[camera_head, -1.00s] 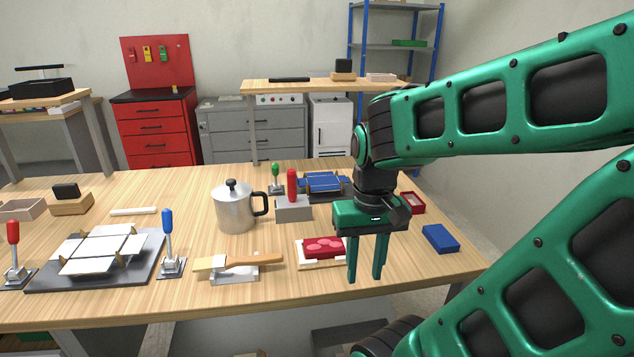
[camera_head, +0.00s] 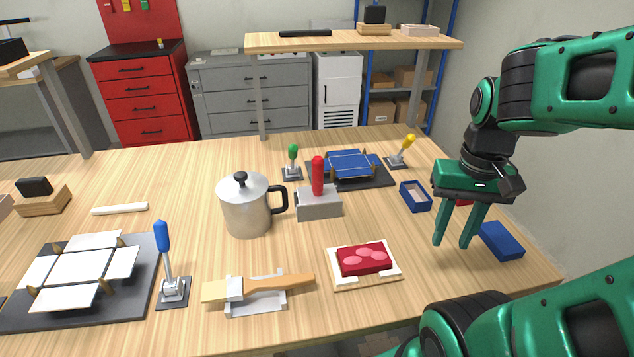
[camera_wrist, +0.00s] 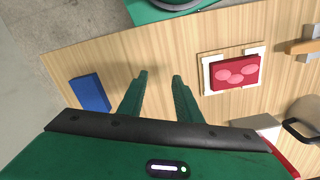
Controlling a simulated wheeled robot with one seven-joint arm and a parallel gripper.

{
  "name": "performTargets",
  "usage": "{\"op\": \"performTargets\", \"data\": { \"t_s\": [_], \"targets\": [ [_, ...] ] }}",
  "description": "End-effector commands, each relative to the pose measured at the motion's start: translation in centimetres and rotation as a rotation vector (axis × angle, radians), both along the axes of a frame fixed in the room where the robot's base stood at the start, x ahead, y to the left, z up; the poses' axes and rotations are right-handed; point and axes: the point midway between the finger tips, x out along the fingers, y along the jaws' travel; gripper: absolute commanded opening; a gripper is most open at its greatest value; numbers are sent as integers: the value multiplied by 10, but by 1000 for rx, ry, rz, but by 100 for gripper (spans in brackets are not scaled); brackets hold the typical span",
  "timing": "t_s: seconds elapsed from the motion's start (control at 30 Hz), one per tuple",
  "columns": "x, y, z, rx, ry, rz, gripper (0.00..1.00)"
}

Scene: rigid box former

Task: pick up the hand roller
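The likeliest hand roller is the upright red handle (camera_head: 318,177) standing at a grey block (camera_head: 319,206), right of the metal pot. Its roller part is hidden, so I cannot be sure. My gripper (camera_head: 455,243) is open and empty, with its fingers pointing down at the right side of the table. It is well to the right of the red handle and nearer the front. In the wrist view my gripper (camera_wrist: 158,75) has its two fingers apart with only bare wood between them.
A metal pot (camera_head: 246,208) stands left of the red handle. A red box (camera_head: 362,260) on a pale board and a brush (camera_head: 270,284) on a rest lie in front. A blue box (camera_head: 501,240) and a blue open tray (camera_head: 415,197) flank my gripper.

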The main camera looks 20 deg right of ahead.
Motion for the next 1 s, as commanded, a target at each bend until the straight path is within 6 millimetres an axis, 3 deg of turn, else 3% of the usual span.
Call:
{"op": "performTargets", "data": {
  "t_s": [0.07,0.1,0.2,0.33,0.67,1.0],
  "targets": [
    [0,0,0,0,0,0,34],
    [0,0,0,0,0,1,43],
    [-8,1,7,1,-16,36,43],
    [10,-5,15,2,-17,185,43],
    [96,19,50,12,-25,943,43],
    [185,75,77,18,-28,1773,43]
  ]
}}
